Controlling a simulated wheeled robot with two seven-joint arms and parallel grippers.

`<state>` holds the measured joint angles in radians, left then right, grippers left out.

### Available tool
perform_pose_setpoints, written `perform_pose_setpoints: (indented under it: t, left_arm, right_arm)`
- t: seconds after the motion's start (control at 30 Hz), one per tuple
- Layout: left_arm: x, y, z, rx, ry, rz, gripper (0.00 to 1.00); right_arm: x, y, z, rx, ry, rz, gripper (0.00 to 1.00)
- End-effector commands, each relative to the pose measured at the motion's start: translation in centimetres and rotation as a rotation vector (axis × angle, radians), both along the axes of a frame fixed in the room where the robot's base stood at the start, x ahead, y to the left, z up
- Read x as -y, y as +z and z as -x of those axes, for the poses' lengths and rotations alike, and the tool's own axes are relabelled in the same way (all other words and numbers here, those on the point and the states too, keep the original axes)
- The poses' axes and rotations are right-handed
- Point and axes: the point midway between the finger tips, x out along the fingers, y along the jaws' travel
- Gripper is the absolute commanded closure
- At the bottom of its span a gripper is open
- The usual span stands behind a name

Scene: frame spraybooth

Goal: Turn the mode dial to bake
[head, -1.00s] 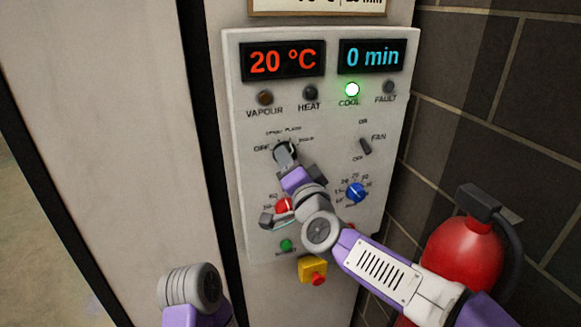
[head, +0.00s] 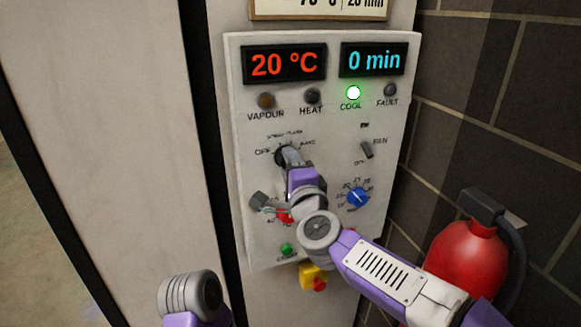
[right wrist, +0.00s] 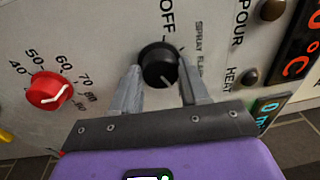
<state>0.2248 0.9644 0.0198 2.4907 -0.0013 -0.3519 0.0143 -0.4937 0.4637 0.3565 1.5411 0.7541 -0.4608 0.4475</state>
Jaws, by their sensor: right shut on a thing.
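The black mode dial (head: 281,157) is at the left of the control panel, mostly hidden by my right gripper (head: 289,157) in the head view. In the right wrist view the dial (right wrist: 158,65) sits between the two grey fingers of my right gripper (right wrist: 158,88), which is shut on it. Its short white mark points to the lower right, away from OFF and past the SPRAY and FLASH lettering. The bake label (head: 307,143) shows small at the dial's right in the head view; a finger hides that spot in the wrist view. My left gripper is out of view.
A red temperature knob (right wrist: 49,91) is close beside the gripper. A fire extinguisher (head: 466,258) stands at the right. The green COOL lamp (head: 353,93) is lit.

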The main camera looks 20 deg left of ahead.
Motion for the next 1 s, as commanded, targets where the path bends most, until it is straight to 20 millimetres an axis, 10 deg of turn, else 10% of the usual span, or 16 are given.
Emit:
perform_pose_setpoints:
  t: [0.43, 0.47, 0.6, 1.0]
  left_arm:
    - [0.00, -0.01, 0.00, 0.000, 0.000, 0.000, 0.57]
    - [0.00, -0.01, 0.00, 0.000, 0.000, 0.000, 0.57]
    - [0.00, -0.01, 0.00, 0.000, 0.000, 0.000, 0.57]
    - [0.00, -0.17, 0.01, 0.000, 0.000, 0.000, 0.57]
  right_arm:
    - [-0.04, 0.02, 0.03, -0.007, 0.001, -0.011, 0.86]
    - [-0.04, 0.02, 0.03, -0.007, 0.001, -0.011, 0.51]
    - [-0.03, 0.02, 0.02, -0.007, 0.001, -0.010, 0.30]
    - [0.41, -0.01, 0.73, -0.004, 0.001, -0.008, 0.30]
